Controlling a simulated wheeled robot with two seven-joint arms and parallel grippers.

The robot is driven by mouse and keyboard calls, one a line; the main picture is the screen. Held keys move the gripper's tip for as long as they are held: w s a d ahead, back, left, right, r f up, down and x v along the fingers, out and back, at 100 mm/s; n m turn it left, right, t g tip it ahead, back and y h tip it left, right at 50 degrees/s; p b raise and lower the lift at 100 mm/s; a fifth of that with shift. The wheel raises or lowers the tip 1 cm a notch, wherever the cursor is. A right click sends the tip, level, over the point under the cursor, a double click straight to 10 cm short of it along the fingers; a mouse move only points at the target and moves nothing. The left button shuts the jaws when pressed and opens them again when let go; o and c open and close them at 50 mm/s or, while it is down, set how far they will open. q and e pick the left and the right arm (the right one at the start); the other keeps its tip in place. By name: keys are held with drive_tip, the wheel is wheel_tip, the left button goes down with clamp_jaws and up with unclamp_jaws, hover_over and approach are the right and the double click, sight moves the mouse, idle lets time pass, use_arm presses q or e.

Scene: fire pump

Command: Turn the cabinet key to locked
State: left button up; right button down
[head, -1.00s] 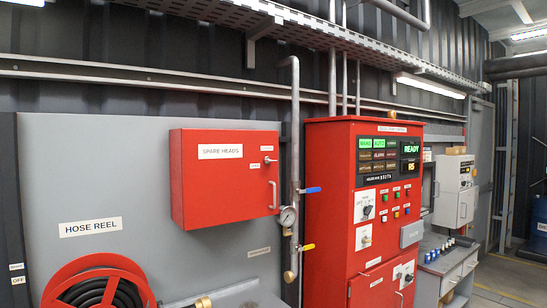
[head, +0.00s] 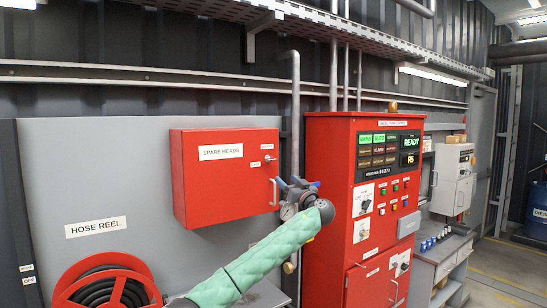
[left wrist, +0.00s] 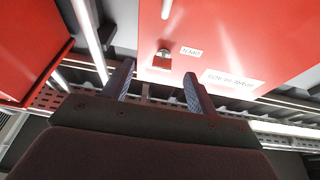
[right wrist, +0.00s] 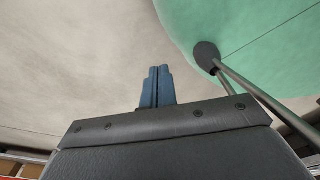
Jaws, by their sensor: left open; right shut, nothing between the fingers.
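The red spare-heads cabinet (head: 220,190) hangs on the grey wall panel. Its small silver key (head: 269,159) sits at the upper right of the door, above the door handle (head: 273,192). The key (left wrist: 163,58) also shows in the left wrist view, beyond and between the fingertips, with a gap. My left gripper (head: 297,182) is open and empty, at the cabinet's lower right edge, right of and below the key. My right gripper (right wrist: 158,70) is shut and empty; it shows only in its own wrist view. The key's exact angle is too small to read.
A vertical pipe (head: 295,100) runs just right of the cabinet, behind my left gripper. The red pump control panel (head: 340,150) stands to its right. A hose reel (head: 105,285) is at lower left. Wall in front of the cabinet door is clear.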

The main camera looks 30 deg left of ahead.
sight(273, 159)
use_arm(q)
drive_tip(key=shift+n+g+y, duration=0.4)
drive_tip(key=shift+y, duration=0.1)
drive_tip(key=shift+w+a+r+p, duration=0.45)
drive_tip(key=shift+a+r+p, duration=0.6)
drive_tip(key=shift+a, duration=0.3)
drive_tip(key=shift+w+a+r+p, duration=0.4)
drive_tip(key=shift+a+r+p, duration=0.6)
drive_tip(key=shift+a, duration=0.4)
drive_tip(key=shift+w+a+r+p, duration=0.45)
drive_tip(key=shift+a+r+p, duration=0.4)
drive_tip(key=shift+a+r, duration=0.45)
use_arm(e)
drive_tip(key=s+d+r, duration=0.1)
drive_tip(key=s+r, duration=0.2)
drive_tip(key=s, duration=0.3)
drive_tip(key=shift+s+d+r, duration=0.2)
drive_tip(key=shift+d+r, duration=0.05)
use_arm(q)
drive_tip(key=shift+f, duration=0.1)
drive_tip(key=shift+c, duration=0.2)
use_arm(e)
drive_tip(key=shift+a, duration=0.1)
use_arm(q)
drive_tip(key=c, duration=1)
drive_tip(key=shift+o, duration=0.3)
use_arm(e)
drive_tip(key=shift+f, duration=0.15)
